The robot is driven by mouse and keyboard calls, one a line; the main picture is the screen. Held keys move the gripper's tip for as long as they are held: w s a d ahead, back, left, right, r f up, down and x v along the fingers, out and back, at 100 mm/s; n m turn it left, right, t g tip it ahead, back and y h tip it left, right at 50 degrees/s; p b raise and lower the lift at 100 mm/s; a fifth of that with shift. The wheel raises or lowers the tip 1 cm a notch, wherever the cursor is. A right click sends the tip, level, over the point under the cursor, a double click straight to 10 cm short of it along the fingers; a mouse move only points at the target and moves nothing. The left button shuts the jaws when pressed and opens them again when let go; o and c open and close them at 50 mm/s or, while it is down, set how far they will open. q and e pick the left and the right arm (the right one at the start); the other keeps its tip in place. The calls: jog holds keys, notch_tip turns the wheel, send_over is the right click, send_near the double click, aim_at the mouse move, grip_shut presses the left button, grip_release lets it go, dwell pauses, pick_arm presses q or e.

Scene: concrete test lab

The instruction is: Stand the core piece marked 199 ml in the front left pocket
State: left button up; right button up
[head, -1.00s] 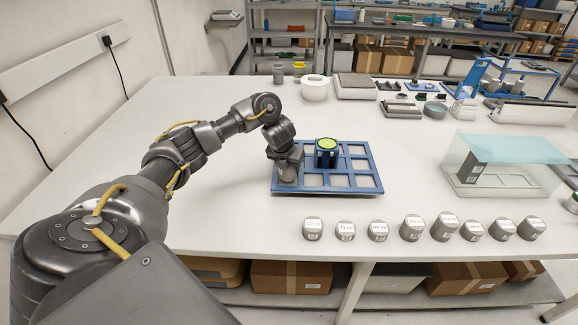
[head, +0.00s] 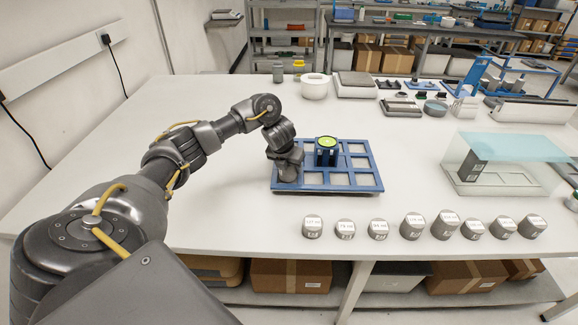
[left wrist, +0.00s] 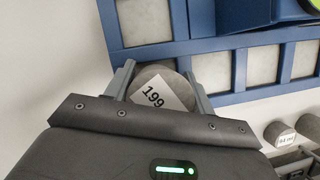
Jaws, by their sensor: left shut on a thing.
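My left gripper (left wrist: 161,86) is shut on the grey, round core piece (left wrist: 150,94), whose white label reads 199 in the left wrist view. The dark fingers sit on either side of it. In the head view my left gripper (head: 287,177) is at the front left corner of the blue pocketed tray (head: 325,189) and hides that pocket and the piece. The tray also shows in the left wrist view (left wrist: 235,98). The piece is at the front left pocket; I cannot tell whether its base touches the floor. My right gripper is not in view.
A dark blue block with a green top (head: 327,154) stands on the tray's middle. Several labelled grey core pieces (head: 379,230) line the table's front edge. A clear-covered case (head: 500,165) stands at right. White table is free left of the tray.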

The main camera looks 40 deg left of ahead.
pick_arm(q)
jog(key=shift+f, duration=0.15)
jog(key=o, duration=1.4)
jog(key=shift+r+p, duration=2.2)
jog(key=shift+r, duration=0.3)
